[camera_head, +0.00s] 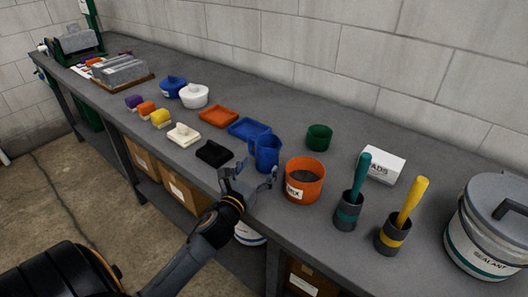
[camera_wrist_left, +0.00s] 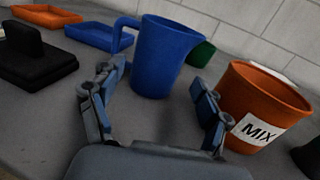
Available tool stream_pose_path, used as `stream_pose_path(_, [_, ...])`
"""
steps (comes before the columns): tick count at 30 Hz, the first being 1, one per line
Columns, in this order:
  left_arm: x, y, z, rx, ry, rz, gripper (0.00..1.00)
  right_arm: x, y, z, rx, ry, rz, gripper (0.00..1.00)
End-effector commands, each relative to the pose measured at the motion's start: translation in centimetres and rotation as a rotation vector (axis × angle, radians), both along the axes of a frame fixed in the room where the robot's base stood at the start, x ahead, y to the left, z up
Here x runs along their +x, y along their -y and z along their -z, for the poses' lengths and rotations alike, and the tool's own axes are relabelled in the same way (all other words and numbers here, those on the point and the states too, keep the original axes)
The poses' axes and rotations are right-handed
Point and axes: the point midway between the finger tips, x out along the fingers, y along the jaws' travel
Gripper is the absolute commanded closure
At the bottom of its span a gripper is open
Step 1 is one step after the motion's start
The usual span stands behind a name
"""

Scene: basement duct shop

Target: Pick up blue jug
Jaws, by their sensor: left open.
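The blue jug (camera_head: 266,153) stands upright on the grey workbench, near its front edge. Its handle is on the left side in the head view. In the left wrist view the jug (camera_wrist_left: 161,58) stands just beyond my open fingers, with the handle toward the left. My left gripper (camera_head: 253,182) is open and empty, at the bench's front edge, just in front of the jug. In the left wrist view the two fingers of the gripper (camera_wrist_left: 158,95) are spread apart, and I see no contact with the jug. My right gripper is not in view.
An orange MIX bucket (camera_head: 304,181) stands close on the jug's right. A blue tray (camera_head: 248,129) lies behind its left, and a black float (camera_head: 214,153) lies to its left. A green cup (camera_head: 319,137) is behind. Brush holders (camera_head: 347,212) stand farther right.

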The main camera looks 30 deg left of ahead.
Motion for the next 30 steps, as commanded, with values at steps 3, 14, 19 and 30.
stream_pose_path(3, [1.4, -0.3, -0.1, 0.0, 0.001, 0.0, 0.23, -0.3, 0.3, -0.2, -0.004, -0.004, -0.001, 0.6])
stream_pose_path(14, [5.0, -1.1, 0.2, -0.003, 0.0, -0.002, 0.23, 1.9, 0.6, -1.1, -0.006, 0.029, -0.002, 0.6])
stream_pose_path(19, [6.7, -1.4, 0.3, 0.0, -0.001, -0.001, 0.23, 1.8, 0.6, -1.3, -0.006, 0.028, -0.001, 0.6])
stream_pose_path(30, [6.9, -1.4, 0.4, -0.001, -0.001, 0.0, 0.45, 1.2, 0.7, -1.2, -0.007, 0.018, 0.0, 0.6])
